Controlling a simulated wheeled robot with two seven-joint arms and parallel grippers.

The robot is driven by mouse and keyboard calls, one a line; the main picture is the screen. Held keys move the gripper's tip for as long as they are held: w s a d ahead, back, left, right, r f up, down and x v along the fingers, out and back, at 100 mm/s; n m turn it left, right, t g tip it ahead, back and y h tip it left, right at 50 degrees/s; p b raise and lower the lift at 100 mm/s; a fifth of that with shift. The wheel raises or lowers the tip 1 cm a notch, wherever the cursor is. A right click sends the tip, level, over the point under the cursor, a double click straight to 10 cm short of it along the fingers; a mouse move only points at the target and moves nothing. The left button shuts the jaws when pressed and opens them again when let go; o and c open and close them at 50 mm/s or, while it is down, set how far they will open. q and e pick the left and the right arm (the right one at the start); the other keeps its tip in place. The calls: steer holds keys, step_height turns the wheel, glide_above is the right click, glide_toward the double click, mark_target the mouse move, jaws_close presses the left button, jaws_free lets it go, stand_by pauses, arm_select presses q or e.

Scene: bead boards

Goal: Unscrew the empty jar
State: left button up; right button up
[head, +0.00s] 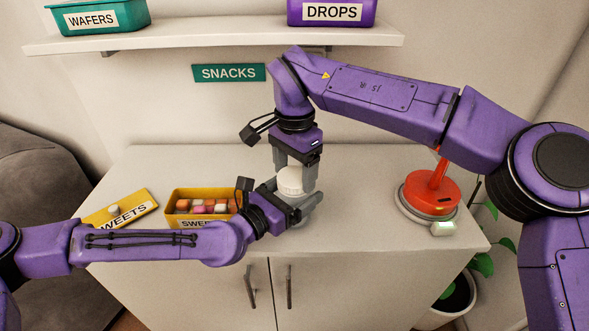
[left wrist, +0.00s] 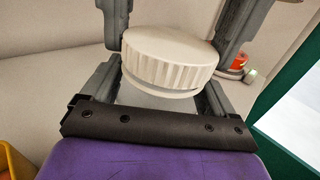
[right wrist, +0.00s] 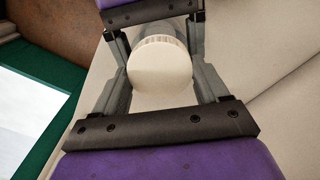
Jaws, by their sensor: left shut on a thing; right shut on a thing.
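The jar stands on the cabinet top, its white ribbed lid (head: 291,181) showing in the head view. In the left wrist view the lid (left wrist: 168,58) sits over the pale jar body (left wrist: 155,99), most of which is hidden. My left gripper (head: 297,208) comes in low from the left and is shut on the jar body. My right gripper (head: 294,173) points down from above and is shut on the lid, with a finger on either side. The right wrist view shows the lid's flat round top (right wrist: 160,66). I cannot tell how far the lid is turned.
A red lamp-like device (head: 432,194) stands at right. A shelf (head: 215,35) with a wafers bin (head: 130,20) and drops bin (head: 350,12) hangs above.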

mark_target(294, 176)
stand_by(0.4)
steer(key=shift+r, duration=1.1)
steer(key=shift+r, duration=2)
arm_select(q)
steer(key=o, duration=1.8)
steer(key=b+v, duration=0.2)
steer(key=v, duration=0.9)
steer(key=shift+a, duration=0.1)
arm_select(e)
step_height(294, 176, down, 2)
steer(key=shift+f, duration=0.2)
arm_select(q)
steer(key=shift+s+a, duration=0.25)
steer(key=shift+s, duration=0.25)
arm_select(e)
steer(key=shift+f, duration=0.1)
